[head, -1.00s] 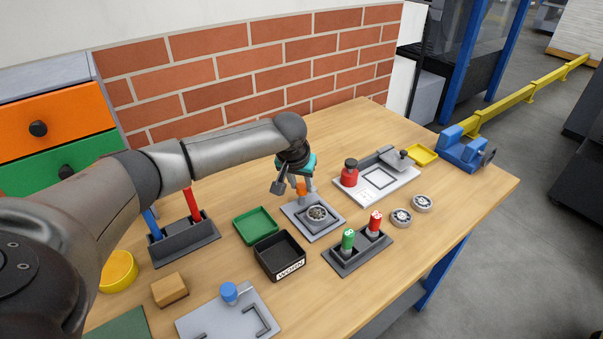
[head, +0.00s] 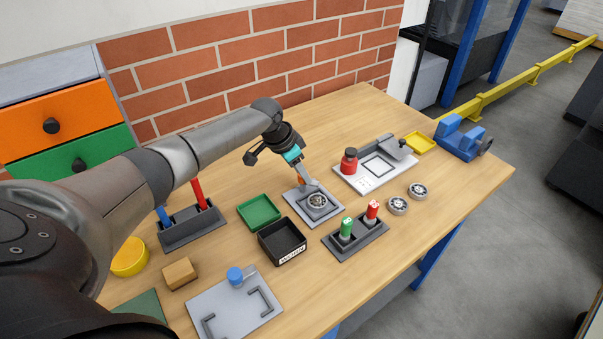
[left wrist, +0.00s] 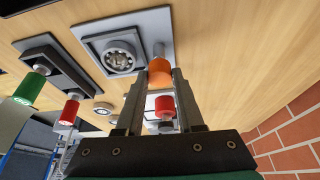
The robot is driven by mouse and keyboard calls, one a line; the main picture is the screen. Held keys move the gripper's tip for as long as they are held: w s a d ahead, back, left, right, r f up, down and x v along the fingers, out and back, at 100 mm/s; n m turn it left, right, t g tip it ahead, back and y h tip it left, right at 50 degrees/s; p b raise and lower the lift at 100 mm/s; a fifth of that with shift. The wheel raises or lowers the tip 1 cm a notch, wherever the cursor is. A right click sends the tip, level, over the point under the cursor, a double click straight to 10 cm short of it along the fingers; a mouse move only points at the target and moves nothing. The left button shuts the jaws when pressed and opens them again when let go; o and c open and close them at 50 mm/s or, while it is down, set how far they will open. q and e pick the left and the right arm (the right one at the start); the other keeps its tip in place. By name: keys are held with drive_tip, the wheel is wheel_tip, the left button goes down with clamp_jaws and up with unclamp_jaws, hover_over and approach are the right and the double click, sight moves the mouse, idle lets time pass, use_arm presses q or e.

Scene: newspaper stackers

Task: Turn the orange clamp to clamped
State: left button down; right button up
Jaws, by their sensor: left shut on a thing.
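The orange clamp (head: 300,180) is a knob on a grey stem at the back edge of a grey fixture plate (head: 326,218). A round bearing (head: 317,201) sits in the fixture, and it also shows in the left wrist view (left wrist: 118,57). My left gripper (head: 303,183) comes down on the clamp at a tilt. In the left wrist view the orange knob (left wrist: 160,73) is between the two fingers, which are shut on it. The fingers hide part of the knob in the head view. My right gripper is not in view.
A red-knobbed fixture (head: 349,160) stands to the right of the clamp. In front are a holder (head: 352,246) with green and red pieces, a black bin (head: 283,252) and a green tray (head: 258,207). Two loose bearings (head: 398,205) lie at right. A brick wall (head: 215,70) is behind.

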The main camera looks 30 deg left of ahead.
use_arm(q)
drive_tip(key=m+b, duration=0.1)
drive_tip(key=m, duration=0.1)
drive_tip(key=m+h+b, duration=0.1)
drive_tip(key=b, duration=0.1)
drive_tip(key=shift+w+f+m+g, duration=0.15)
drive_tip(key=shift+f+m+g, duration=0.05)
drive_tip(key=shift+m+g, duration=0.2)
drive_tip(key=shift+a+r+m+g+h+b, duration=0.1)
drive_tip(key=shift+m+g+h+b, duration=0.25)
drive_tip(key=shift+m+b, duration=0.75)
drive_tip(key=shift+r+m+g+h+b, duration=0.15)
drive_tip(key=shift+m+g+b, duration=0.3)
drive_tip(key=shift+m+b, duration=0.65)
drive_tip(key=c, duration=0.5)
unclamp_jaws()
drive_tip(key=p+v, duration=0.1)
drive_tip(key=v, duration=1.4)
drive_tip(key=shift+a+p, duration=0.15)
drive_tip(key=shift+p, duration=0.2)
